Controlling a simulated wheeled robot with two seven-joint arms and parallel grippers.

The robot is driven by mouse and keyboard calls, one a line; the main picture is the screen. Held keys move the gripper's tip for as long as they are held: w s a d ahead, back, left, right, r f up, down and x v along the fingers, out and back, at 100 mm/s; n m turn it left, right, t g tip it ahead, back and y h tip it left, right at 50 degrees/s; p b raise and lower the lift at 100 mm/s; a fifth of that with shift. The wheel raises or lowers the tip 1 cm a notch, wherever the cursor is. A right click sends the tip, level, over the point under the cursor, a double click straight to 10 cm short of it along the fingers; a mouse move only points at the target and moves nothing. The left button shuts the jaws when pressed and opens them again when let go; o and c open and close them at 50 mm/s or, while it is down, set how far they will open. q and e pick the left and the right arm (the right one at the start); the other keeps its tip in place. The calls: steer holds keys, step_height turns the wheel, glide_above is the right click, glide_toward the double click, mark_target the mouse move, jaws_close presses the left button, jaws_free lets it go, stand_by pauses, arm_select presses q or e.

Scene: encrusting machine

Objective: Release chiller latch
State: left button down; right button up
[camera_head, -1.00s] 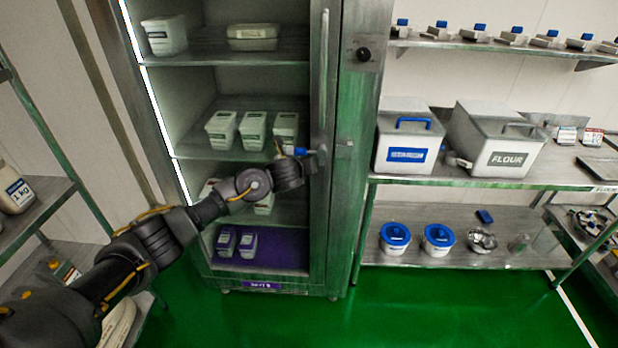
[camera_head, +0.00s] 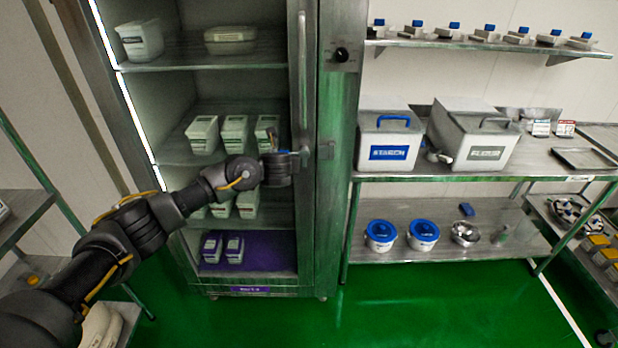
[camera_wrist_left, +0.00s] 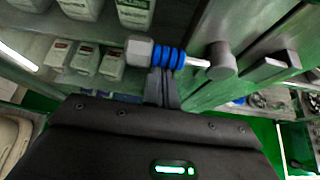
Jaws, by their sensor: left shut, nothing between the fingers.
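The chiller (camera_head: 318,215) is a tall steel cabinet with containers inside and a vertical handle (camera_head: 302,85) on its right side. The chiller latch shows in the left wrist view as a short lever with blue rings (camera_wrist_left: 170,58), a grey faceted end knob (camera_wrist_left: 138,50) and a metal pivot (camera_wrist_left: 221,62). In the head view my left arm largely hides it. My left gripper (camera_wrist_left: 161,76) is shut and empty. Its fingertips are right at the blue rings; I cannot tell if they touch. My right gripper is not in view.
White tubs (camera_head: 235,130) stand on the chiller shelves. To the right, a steel table (camera_head: 470,175) holds the starch bin (camera_head: 385,150) and the flour bin (camera_head: 475,150), with blue-lidded buckets (camera_head: 423,235) below. The green floor in front is clear.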

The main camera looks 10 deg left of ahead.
arm_select(q)
step_height(320, 180, down, 4)
steer(key=b, duration=0.4)
steer(key=p+v, duration=0.2)
steer(key=v, duration=0.8)
steer(key=shift+s, duration=0.5)
